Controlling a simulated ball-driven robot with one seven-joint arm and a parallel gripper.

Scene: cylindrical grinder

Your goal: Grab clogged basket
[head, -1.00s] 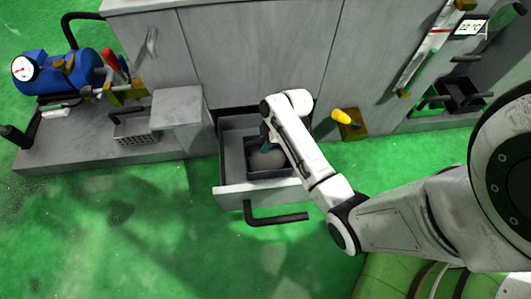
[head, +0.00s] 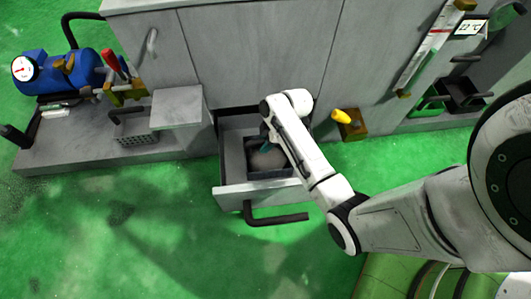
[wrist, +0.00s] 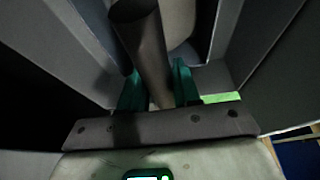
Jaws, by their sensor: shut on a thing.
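The clogged basket (head: 270,174) is a dark box with a rounded grey mass in it, inside an open grey drawer (head: 230,194). My gripper (head: 265,143) reaches down into the drawer at the basket, partly hidden by my arm in the head view. In the wrist view, the teal fingers of my gripper (wrist: 160,90) are closed on a dark round bar (wrist: 145,50), which looks like the basket's handle. The grey mass shows beyond it. I cannot tell whether the basket is clear of the drawer floor.
The drawer's dark handle (head: 275,219) sticks out in front. To the left stands a grey ledge with a perforated basket (head: 135,132) and a blue pump (head: 70,72). A yellow-handled valve (head: 347,118) is on the right. The green floor in front is open.

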